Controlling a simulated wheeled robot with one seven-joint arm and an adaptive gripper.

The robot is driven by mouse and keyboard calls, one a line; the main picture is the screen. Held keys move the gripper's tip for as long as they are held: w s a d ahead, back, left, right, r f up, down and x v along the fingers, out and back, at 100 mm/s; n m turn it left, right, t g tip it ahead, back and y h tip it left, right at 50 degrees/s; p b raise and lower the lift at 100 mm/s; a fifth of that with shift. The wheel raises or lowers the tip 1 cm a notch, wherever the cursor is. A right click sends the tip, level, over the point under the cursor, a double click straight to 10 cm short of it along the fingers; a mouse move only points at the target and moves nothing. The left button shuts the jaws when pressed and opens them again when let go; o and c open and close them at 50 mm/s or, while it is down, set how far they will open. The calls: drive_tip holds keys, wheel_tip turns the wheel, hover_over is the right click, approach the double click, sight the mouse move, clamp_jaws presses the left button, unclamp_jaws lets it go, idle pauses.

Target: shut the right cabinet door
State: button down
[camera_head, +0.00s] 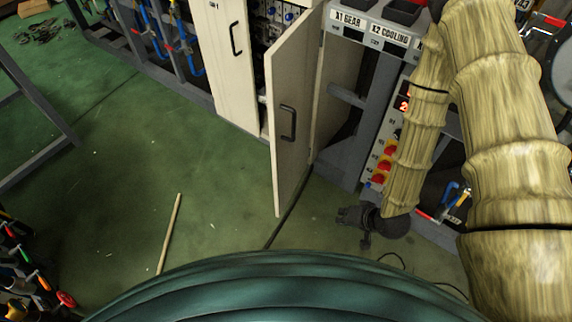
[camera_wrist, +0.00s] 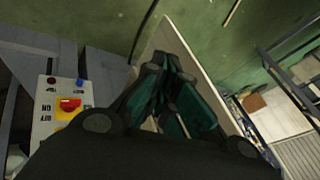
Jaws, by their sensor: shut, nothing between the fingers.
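The right cabinet door (camera_head: 288,125) is cream with a dark handle (camera_head: 288,123). It stands open in the head view, swung out toward me from the cabinet's right side. The left door (camera_head: 229,55) with its own dark handle is to its left, and a dark gap with equipment shows between them. My gripper (camera_head: 347,216) is low, to the right of the open door and apart from it in the head view. In the wrist view, my gripper (camera_wrist: 172,108) has its fingers together and the pale door panel (camera_wrist: 205,75) shows behind them.
A control panel with red knobs (camera_head: 383,165) stands right of the door, close to my arm; a red switch (camera_wrist: 68,104) shows in the wrist view. A wooden stick (camera_head: 169,235) lies on the green floor. The floor left of the door is mostly clear.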

drive_tip(key=w+a+f+m+t+y+b, duration=0.1)
drive_tip(key=w+a+m+t+y+b, duration=0.25)
drive_tip(key=w+b, duration=0.65)
drive_tip(key=n+g+y+b, duration=0.1)
drive_tip(key=n+y+b, duration=0.1)
drive_tip(key=y+b, duration=0.75)
approach(279, 152)
drive_tip(key=shift+m+h, duration=0.25)
drive_tip(key=shift+h, duration=0.25)
drive_tip(key=b+x, duration=0.2)
drive_tip(key=x, duration=0.5)
drive_tip(key=shift+r+b, duration=0.2)
drive_tip(key=shift+b, duration=0.1)
drive_tip(key=shift+a, duration=0.15)
